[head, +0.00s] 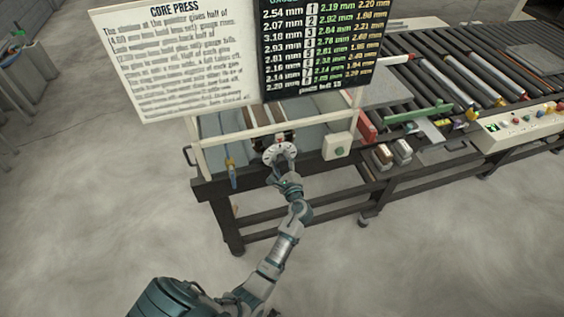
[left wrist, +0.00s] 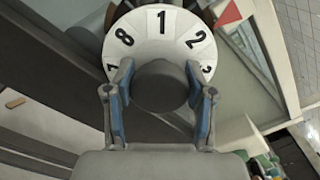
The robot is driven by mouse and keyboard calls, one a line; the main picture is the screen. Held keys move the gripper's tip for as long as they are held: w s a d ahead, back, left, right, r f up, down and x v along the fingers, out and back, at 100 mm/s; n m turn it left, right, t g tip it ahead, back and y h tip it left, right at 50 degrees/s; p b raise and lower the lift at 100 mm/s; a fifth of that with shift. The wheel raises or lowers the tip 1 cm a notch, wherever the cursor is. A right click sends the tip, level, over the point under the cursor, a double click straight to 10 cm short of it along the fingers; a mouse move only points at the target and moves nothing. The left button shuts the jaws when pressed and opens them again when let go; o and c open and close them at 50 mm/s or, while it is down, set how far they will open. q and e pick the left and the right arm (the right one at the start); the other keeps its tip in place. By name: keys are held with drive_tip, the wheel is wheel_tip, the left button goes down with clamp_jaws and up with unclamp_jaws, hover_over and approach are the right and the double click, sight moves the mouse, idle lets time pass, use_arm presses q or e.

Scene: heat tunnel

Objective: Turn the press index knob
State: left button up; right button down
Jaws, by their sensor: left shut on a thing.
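The press index knob has a white numbered dial (head: 272,156) on the front of the core press bench, and this dial also shows in the left wrist view (left wrist: 161,30). Its round dark grip (left wrist: 160,85) sticks out toward my wrist camera. The 1 is at the top, with 8 to its left and 2 to its right. A red triangular pointer (left wrist: 230,14) sits off the upper right rim, nearest the 2. My left gripper (head: 285,172) is at the dial, and its two blue-padded fingers (left wrist: 160,98) are shut on the grip from both sides. My right gripper is out of view.
A CORE PRESS sign (head: 170,65) and a black gauge board (head: 318,50) stand above the bench. A box with a green button (head: 339,150) is right of the dial. A roller conveyor (head: 450,75) runs off to the right. The floor in front is clear.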

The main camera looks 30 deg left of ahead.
use_arm(q)
drive_tip(key=shift+f, duration=0.35)
drive_tip(key=o, duration=1)
drive_tip(key=shift+c, duration=0.2)
drive_tip(key=shift+o, duration=0.9)
drive_tip(key=shift+d+r, duration=0.1)
drive_tip(key=shift+r, duration=0.1)
drive_tip(key=v, duration=1.2)
drive_tip(key=shift+c, duration=0.2)
drive_tip(key=shift+w, duration=0.1)
clamp_jaws()
